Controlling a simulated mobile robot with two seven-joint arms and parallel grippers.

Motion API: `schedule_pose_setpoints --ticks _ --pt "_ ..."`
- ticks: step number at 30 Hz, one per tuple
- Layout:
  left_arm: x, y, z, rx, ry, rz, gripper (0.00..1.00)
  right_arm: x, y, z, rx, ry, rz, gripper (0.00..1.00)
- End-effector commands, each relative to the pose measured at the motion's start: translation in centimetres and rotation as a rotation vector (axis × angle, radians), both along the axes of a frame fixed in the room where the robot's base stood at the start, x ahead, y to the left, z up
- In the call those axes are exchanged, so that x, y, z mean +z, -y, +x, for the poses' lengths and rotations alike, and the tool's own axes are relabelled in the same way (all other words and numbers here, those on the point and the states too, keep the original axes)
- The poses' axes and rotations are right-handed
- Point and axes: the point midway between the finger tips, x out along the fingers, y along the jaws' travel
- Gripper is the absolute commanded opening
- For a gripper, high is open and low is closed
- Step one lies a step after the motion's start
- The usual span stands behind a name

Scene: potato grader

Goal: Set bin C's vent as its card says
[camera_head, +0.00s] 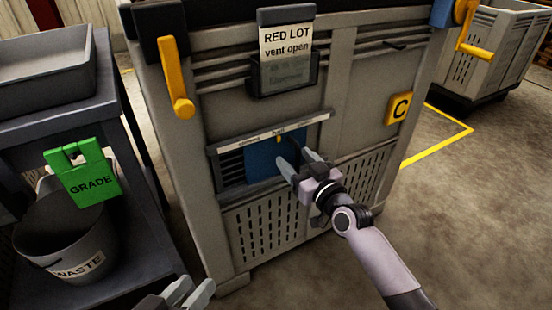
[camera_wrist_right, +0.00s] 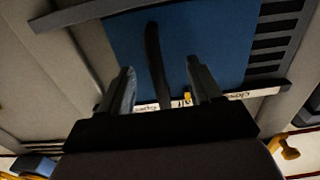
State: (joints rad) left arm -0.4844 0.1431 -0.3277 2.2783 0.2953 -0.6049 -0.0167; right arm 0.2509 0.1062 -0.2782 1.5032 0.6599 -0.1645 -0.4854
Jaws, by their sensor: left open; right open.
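Bin C (camera_head: 362,75) is a grey slatted bin with a yellow C plate (camera_head: 398,108). Its card (camera_head: 286,42) reads "RED LOT vent open". The vent's blue slide plate (camera_head: 262,160) sits under a white scale strip (camera_head: 245,143). A yellow pointer (camera_head: 279,139) stands by the middle mark, "half"; the end labels are hard to read. My right gripper (camera_head: 297,160) is open in front of the plate. In the right wrist view, the plate's dark upright handle (camera_wrist_right: 156,65) shows between its open fingers (camera_wrist_right: 163,82). My left gripper (camera_head: 190,292) is open and empty at the bottom edge.
Dark vent louvres (camera_head: 231,168) show left of the blue plate. A dark cart (camera_head: 85,118) on the left holds a grey tray (camera_head: 45,75), a green GRADE tag (camera_head: 85,175) and a WASTE bucket (camera_head: 62,235). Yellow handles (camera_head: 176,80) flank the bin.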

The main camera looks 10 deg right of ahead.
Motion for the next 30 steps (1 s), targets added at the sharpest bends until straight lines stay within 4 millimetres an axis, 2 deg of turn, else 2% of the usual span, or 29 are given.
schedule_pose_setpoints --ticks 2,6,7,8,14,30 --pt "0.1 0.0 0.0 0.000 0.001 0.000 0.43 0.0 0.0 0.0 0.000 0.000 0.000 0.61" --pt "0.1 0.0 0.0 0.000 0.001 0.000 0.43 0.0 0.0 0.0 0.000 0.000 0.001 0.15" --pt "0.1 0.0 0.0 0.000 0.001 0.000 0.43 0.0 0.0 0.0 0.000 0.000 0.001 0.05" --pt "0.1 0.0 0.0 0.001 0.001 0.001 0.43 0.0 0.0 0.0 0.000 0.000 0.001 0.00" --pt "-0.2 -0.2 0.1 0.005 0.001 0.006 0.43 -0.1 0.2 0.0 -0.001 0.000 -0.001 0.00" --pt "-2.3 -0.2 0.0 0.003 -0.002 0.005 0.43 -0.3 3.8 1.3 -0.002 0.001 -0.002 0.00"
